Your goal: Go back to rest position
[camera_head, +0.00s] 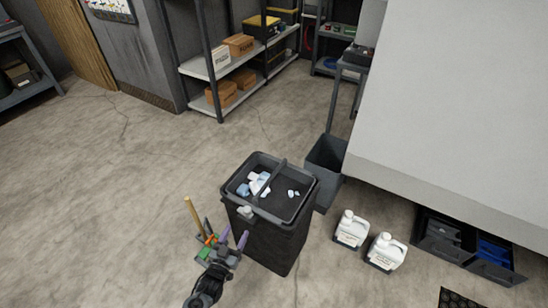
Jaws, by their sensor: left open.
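My left gripper (235,237) reaches up from the bottom of the head view. Its two purple-tipped fingers are apart, with nothing visibly held between them. It is in front of the dark bin (268,240), near the bin's lower left side; I cannot tell whether they touch. The bin stands upright on the floor, with white and pale blue crumpled pieces (259,183) in its top. A small whitish piece (246,211) shows at its front rim. My right gripper is not in view.
A wooden handle (194,215) and green and orange items (206,250) are beside my left gripper. A grey bin (325,160) stands behind the dark bin. Two white jugs (351,229) stand to the right. Shelves (211,67) line the back. The left floor is clear.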

